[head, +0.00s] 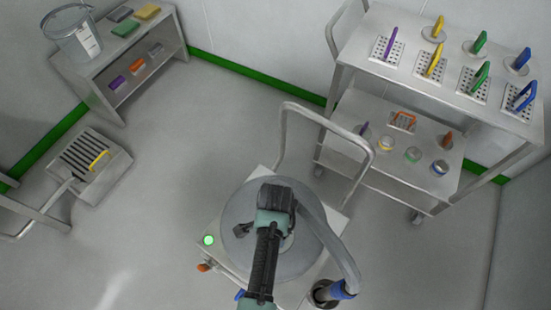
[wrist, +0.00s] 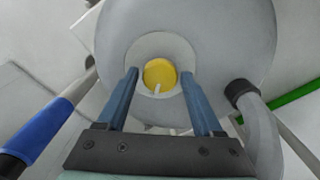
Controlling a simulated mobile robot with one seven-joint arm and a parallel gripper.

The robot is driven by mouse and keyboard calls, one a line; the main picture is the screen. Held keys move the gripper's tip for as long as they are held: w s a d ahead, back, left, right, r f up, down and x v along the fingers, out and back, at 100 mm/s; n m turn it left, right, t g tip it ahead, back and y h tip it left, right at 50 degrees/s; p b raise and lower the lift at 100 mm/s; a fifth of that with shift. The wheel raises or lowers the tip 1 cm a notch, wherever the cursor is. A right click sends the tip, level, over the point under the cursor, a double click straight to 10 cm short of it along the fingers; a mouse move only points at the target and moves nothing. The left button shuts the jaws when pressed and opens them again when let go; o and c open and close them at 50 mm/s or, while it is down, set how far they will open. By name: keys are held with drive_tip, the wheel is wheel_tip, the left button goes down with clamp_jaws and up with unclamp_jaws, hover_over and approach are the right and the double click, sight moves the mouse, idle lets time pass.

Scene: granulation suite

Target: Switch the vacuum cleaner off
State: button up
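The vacuum cleaner (head: 238,211) stands at the bottom middle of the head view, with a round grey drum, a hose and a push handle. A green lamp (head: 208,240) glows on its left corner. In the wrist view, a round yellow knob (wrist: 159,72) with a white pointer mark towards the lower edge sits on a pale disc on the drum (wrist: 220,40). My gripper (wrist: 159,76) is open, its two blue fingers appearing left and right of the knob with gaps. I cannot tell how far the fingertips are from it. In the head view, my arm hides the knob.
A shelf unit (head: 165,55) with a bucket (head: 75,42) and coloured blocks is at the upper left. A slotted grey box (head: 105,182) is on the left floor. Open floor lies between.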

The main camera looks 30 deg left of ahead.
clamp_jaws()
drive_tip(key=n+p, duration=0.2)
drive_tip(key=n, duration=0.1)
drive_tip(key=shift+d+r+n+p, duration=0.1)
drive_tip(key=shift+r+n+p, duration=0.05)
drive_tip(key=shift+n+p, duration=0.2)
drive_tip(key=n+p, duration=0.1)
drive_tip(key=n, duration=0.3)
drive_tip(key=shift+n+p, duration=0.35)
drive_tip(key=n+p, duration=0.1)
drive_tip(key=n, duration=0.3)
drive_tip(key=shift+n+p, duration=0.65)
drive_tip(key=shift+n, duration=2.05)
